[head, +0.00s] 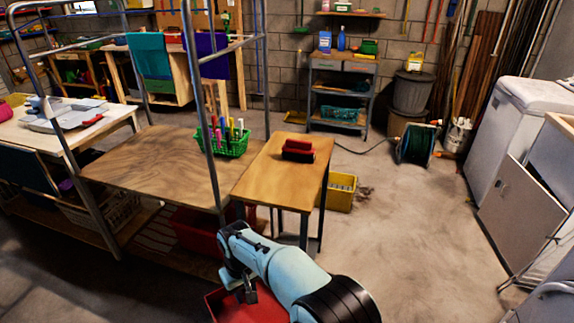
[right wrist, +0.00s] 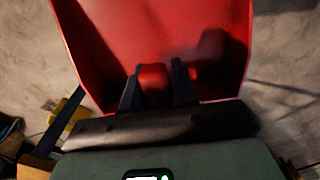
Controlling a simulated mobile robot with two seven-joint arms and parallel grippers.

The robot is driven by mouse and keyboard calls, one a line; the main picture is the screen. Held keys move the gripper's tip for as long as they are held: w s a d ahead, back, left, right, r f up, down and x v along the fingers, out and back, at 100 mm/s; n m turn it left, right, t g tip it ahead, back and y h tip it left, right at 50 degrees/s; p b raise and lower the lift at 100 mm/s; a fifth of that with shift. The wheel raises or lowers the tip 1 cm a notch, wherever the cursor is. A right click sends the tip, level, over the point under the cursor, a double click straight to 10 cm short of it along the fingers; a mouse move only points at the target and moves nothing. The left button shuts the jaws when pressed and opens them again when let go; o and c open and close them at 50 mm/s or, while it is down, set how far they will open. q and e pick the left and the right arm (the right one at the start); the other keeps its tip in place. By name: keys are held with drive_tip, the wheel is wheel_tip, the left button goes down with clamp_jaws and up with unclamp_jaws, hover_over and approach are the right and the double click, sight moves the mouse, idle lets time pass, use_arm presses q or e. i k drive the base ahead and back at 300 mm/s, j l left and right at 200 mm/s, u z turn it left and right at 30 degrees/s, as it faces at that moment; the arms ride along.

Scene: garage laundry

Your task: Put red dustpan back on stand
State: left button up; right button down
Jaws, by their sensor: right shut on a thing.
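The red dustpan (head: 262,311) shows at the bottom of the head view, below and around my right gripper (head: 240,288). In the right wrist view the dustpan (right wrist: 215,25) fills the upper middle, and my right gripper (right wrist: 158,85) is shut on its red handle (right wrist: 153,82). The floor shows around the pan. A small wooden stand (head: 262,178) stands beyond my right arm, with a red and black object (head: 298,150) on its top, perhaps a brush. My left gripper is not in view.
A metal-framed wooden bench (head: 140,165) with a green basket of markers (head: 222,140) stands left of the stand. A yellow bin (head: 341,192) is on the floor behind the stand's right side. The concrete floor on the right is mostly clear, up to a white appliance (head: 500,130).

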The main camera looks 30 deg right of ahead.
sight(289, 176)
drive_tip(key=k+l+u, duration=0.1)
drive_tip(key=u, duration=1)
drive_tip(key=k+l, duration=0.15)
drive_tip(key=l, duration=0.2)
drive_tip(key=k+l, duration=0.15)
drive_tip(key=l, duration=0.2)
drive_tip(key=k+l, duration=0.15)
drive_tip(key=l, duration=0.2)
drive_tip(key=k+l, duration=0.2)
drive_tip(key=l, duration=0.15)
drive_tip(key=k+l, duration=0.15)
drive_tip(key=l, duration=0.2)
drive_tip(key=k+l, duration=0.15)
drive_tip(key=l, duration=0.25)
drive_tip(key=k+l, duration=0.15)
drive_tip(key=l, duration=0.2)
